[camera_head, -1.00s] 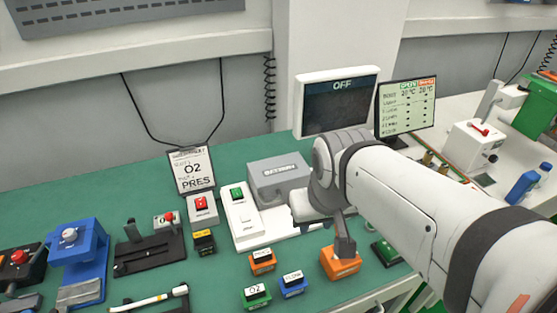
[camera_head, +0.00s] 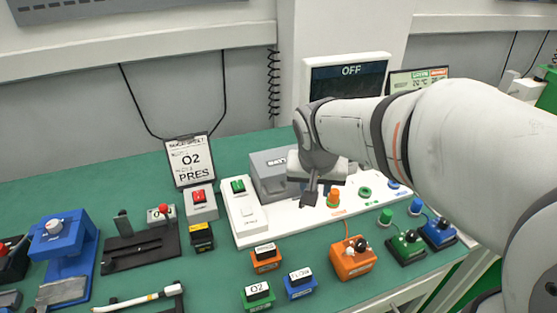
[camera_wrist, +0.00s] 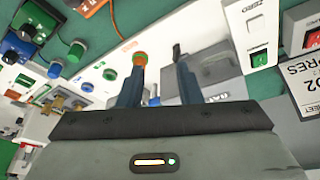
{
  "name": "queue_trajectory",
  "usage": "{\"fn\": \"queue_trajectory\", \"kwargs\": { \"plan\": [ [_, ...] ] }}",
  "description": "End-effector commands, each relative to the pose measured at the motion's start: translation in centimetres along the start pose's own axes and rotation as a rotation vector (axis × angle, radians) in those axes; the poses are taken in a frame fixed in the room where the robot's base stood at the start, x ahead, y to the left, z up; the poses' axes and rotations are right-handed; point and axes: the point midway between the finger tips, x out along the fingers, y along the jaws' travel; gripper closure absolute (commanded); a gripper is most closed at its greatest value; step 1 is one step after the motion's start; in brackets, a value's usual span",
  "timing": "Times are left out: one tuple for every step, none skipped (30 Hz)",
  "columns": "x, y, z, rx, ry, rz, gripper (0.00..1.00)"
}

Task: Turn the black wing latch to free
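My gripper (camera_head: 312,195) points down over the white panel, in front of the grey box (camera_head: 268,160). In the wrist view its two blue-grey fingers (camera_wrist: 160,80) stand apart with nothing held between them. The grey box (camera_wrist: 215,72) lies beyond the right finger there. A small black upright piece (camera_wrist: 178,50) shows at that finger's end; I cannot tell whether it is the wing latch or the fingertip. No black wing latch can be clearly made out; the arm and fingers hide part of the box and panel.
The white panel (camera_head: 310,219) carries an orange knob (camera_head: 333,197), a green knob (camera_head: 365,192) and a blue knob (camera_head: 393,184). An orange box (camera_head: 351,262) stands in front, a sign (camera_head: 190,160) to the left. Green mat is bare behind the sign.

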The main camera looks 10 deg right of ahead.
Motion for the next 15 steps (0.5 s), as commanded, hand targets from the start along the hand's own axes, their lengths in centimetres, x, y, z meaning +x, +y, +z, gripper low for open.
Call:
{"fn": "queue_trajectory", "kwargs": {
  "plan": [
    [3.0, -0.9, -0.6, 0.025, 0.006, 0.009, 0.68],
    [3.9, -1.3, -1.1, 0.045, 0.013, 0.014, 0.68],
    [5.0, -1.8, -1.8, 0.068, 0.020, 0.020, 0.68],
    [5.8, -2.3, -2.2, 0.085, 0.026, 0.023, 0.68],
    [6.5, -2.6, -2.6, 0.099, 0.032, 0.026, 0.68],
    [7.2, -3.0, -3.1, 0.116, 0.039, 0.028, 0.68],
    [7.6, -3.3, -3.4, 0.128, 0.042, 0.030, 0.68],
    [7.9, -3.4, -3.6, 0.136, 0.046, 0.031, 0.68],
    [8.3, -3.6, -3.9, 0.145, 0.049, 0.033, 0.68],
    [8.5, -3.8, -4.0, 0.150, 0.051, 0.033, 0.68],
    [8.8, -3.8, -4.1, 0.155, 0.053, 0.033, 0.68],
    [9.1, -3.8, -4.2, 0.157, 0.053, 0.034, 0.68],
    [9.4, -3.8, -4.3, 0.158, 0.053, 0.034, 0.68],
    [9.8, -3.8, -4.3, 0.158, 0.052, 0.035, 0.68],
    [10.3, -3.8, -4.3, 0.157, 0.052, 0.035, 0.68]
  ]
}}
